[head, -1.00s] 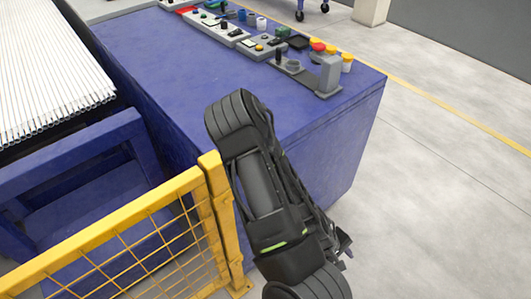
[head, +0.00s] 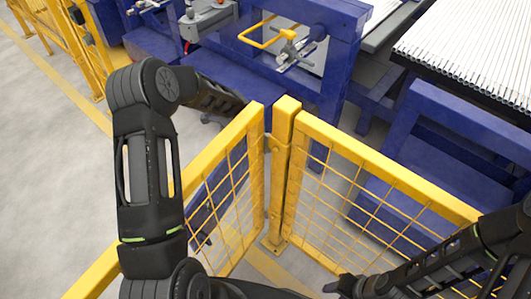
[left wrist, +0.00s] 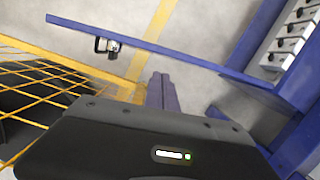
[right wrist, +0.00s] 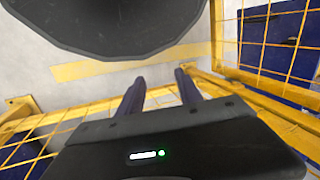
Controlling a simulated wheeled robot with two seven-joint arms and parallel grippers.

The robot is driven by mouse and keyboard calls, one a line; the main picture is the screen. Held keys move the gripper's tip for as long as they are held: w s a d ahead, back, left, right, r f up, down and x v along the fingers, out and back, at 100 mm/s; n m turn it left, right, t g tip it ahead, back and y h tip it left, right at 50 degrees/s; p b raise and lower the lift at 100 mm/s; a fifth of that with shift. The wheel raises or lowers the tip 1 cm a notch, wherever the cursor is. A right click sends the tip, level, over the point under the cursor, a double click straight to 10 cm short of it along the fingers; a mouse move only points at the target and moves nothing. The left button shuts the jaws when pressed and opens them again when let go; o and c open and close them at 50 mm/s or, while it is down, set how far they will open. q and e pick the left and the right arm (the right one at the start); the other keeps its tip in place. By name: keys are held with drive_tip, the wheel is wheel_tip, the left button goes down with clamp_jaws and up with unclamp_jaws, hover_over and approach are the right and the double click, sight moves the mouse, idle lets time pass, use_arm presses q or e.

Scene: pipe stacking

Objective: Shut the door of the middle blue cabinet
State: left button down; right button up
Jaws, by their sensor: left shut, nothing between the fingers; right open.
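In the left wrist view a blue door panel (left wrist: 180,58) with a small black-and-metal latch (left wrist: 108,46) stands open, swung out from a blue cabinet (left wrist: 262,97). Rows of grey-white units show inside the cabinet. My left gripper (left wrist: 160,78) is shut and empty, its fingertips near the door's lower side in that picture; I cannot tell whether they touch it. In the head view a blue panel (head: 208,205) shows partly behind yellow mesh, perhaps this door; the left fingertips are hidden. My right gripper (right wrist: 158,82) is open and empty above the floor, by yellow fence rails.
Yellow mesh fence panels (head: 375,190) meet at a post (head: 284,125) in front of me, between my arms. Blue machine frames (head: 330,75) and a rack of white pipes (head: 475,45) stand beyond. Open grey floor (head: 45,190) lies at the left.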

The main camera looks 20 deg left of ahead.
use_arm(q)
drive_tip(key=shift+s+f+m, duration=0.4)
drive_tip(key=shift+f, duration=0.05)
use_arm(e)
drive_tip(key=shift+w+a+r, duration=0.15)
drive_tip(key=shift+a, duration=0.25)
drive_tip(key=shift+w+a+r, duration=0.1)
drive_tip(key=shift+a+r, duration=0.05)
drive_tip(key=shift+a, duration=0.2)
use_arm(q)
drive_tip(key=x, duration=1)
drive_tip(key=shift+b, duration=0.45)
use_arm(e)
drive_tip(key=shift+f, duration=0.45)
use_arm(q)
drive_tip(key=shift+a, duration=0.15)
